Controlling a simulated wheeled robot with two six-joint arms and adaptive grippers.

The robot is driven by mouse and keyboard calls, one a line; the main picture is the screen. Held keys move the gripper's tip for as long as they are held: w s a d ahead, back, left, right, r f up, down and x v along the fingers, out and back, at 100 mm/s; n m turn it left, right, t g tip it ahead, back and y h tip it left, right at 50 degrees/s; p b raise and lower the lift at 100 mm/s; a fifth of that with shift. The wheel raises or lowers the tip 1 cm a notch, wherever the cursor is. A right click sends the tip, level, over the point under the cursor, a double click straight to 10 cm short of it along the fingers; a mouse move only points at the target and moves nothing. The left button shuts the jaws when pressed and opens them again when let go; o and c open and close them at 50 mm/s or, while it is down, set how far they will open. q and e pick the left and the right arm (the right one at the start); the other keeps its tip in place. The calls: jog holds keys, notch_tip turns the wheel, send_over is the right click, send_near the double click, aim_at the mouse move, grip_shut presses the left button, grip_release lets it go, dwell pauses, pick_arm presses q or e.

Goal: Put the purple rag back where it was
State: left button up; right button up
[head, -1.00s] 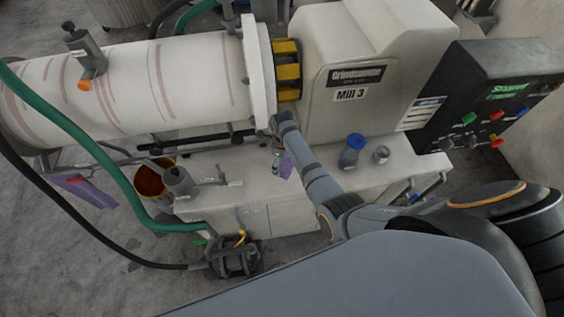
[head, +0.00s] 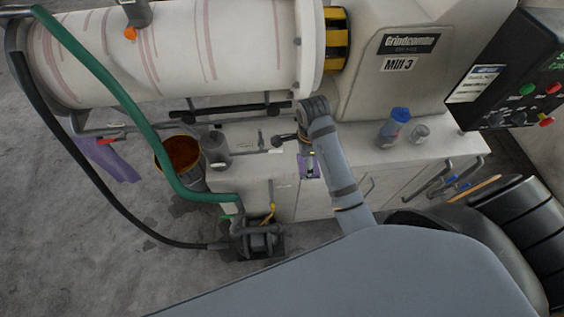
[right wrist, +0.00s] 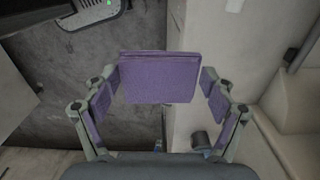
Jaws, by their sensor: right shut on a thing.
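A small purple piece, seemingly the purple rag (right wrist: 158,77), sits between the fingers of my right gripper (right wrist: 157,95) in the right wrist view. The fingers stand at its two sides, with purple on their inner faces as well. In the head view my right gripper (head: 310,157) is over the front edge of the cabinet, below the mill, and a bit of purple (head: 310,171) shows at it. A larger purple cloth (head: 108,160) is at the left, near the rail under the drum, partly behind the hoses; whether it hangs or lies is unclear. My left gripper is out of view.
Mill 3 (head: 405,65) and its white drum (head: 190,50) stand behind the cabinet top (head: 350,150). A blue-capped bottle (head: 392,130) and a small jar (head: 419,133) stand right of my arm. A bucket (head: 181,153), green hose (head: 120,100) and pump (head: 258,240) are left. Open floor lies front left.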

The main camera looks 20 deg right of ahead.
jog(key=shift+s, duration=0.25)
jog(key=shift+w+d+f+b, duration=0.4)
jog(key=shift+w+d, duration=0.1)
jog(key=shift+d, duration=0.1)
jog(key=w+d+f, duration=0.1)
jog(key=w+f, duration=0.1)
jog(key=w, duration=0.2)
jog(key=w+f, duration=0.3)
jog(key=w, duration=0.1)
jog(key=w+d+f, duration=0.1)
jog(key=w+f, duration=0.2)
jog(key=w, duration=0.1)
jog(key=shift+d+b, duration=0.3)
jog(key=shift+b, duration=0.05)
jog(key=shift+w+f, duration=0.35)
jog(key=shift+f, duration=0.15)
notch_tip(320, 180, down, 3)
jog(key=shift+w+d+f, duration=0.1)
jog(key=shift+f, duration=0.05)
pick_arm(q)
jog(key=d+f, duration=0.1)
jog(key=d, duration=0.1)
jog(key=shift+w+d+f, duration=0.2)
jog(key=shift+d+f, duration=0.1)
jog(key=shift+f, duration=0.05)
pick_arm(e)
jog(key=shift+f, duration=0.1)
